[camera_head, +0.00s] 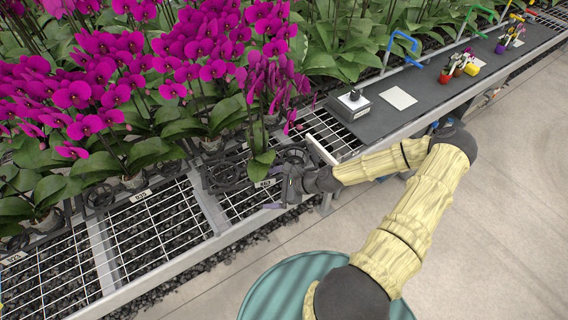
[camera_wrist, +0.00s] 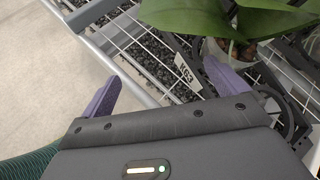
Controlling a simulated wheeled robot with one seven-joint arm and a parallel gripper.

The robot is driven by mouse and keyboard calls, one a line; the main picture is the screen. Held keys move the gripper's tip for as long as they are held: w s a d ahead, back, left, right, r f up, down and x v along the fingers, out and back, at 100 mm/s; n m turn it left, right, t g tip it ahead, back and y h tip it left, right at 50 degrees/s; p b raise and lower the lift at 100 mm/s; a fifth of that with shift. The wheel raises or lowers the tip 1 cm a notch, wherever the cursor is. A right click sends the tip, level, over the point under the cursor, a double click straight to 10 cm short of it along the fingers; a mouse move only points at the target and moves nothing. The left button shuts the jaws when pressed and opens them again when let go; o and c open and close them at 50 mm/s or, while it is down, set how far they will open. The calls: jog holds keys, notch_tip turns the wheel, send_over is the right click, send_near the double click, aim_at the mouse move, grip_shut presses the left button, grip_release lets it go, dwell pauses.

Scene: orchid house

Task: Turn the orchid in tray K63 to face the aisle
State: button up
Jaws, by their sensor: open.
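The K63 label (camera_wrist: 185,72) shows on the front of a black tray (camera_wrist: 292,112) in the wrist view. A clear pot (camera_wrist: 214,50) with broad green leaves (camera_wrist: 190,17) stands in that tray. In the head view, the orchid (camera_head: 270,88) has magenta blooms, seen mostly edge-on, and a leaf hanging toward the bench edge. My gripper (camera_head: 277,188) is at the bench's front edge, just in front of this tray. Its two purple fingers (camera_wrist: 162,86) are apart, with nothing held between them. The right finger is near the label and pot; contact cannot be told.
Neighbouring magenta orchids (camera_head: 100,95) crowd the left of the wire-mesh bench (camera_head: 150,235). A dark shelf (camera_head: 420,95) to the right carries a small grey device (camera_head: 350,105), a white card (camera_head: 398,97) and small colourful pots. The concrete aisle (camera_head: 480,240) is clear in front.

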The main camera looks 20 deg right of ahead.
aim_at(269, 163)
jog(key=w+d+r+m+t, duration=0.3)
jog(key=w+d+m+t, duration=0.2)
jog(key=m, duration=0.2)
jog(key=shift+w+d+m+t+h, duration=0.25)
jog(key=shift+w+m+t+h, duration=0.05)
jog(key=shift+f, duration=0.1)
jog(key=b+x, duration=0.1)
jog(key=x, duration=0.2)
jog(key=f+b+x, duration=0.1)
jog(key=x, duration=0.2)
jog(key=f+b+x, duration=0.1)
jog(key=x, duration=0.2)
jog(key=shift+a+f, duration=0.1)
jog(key=shift+f, duration=0.05)
jog(key=shift+b+x, duration=0.3)
jog(key=shift+x, duration=0.55)
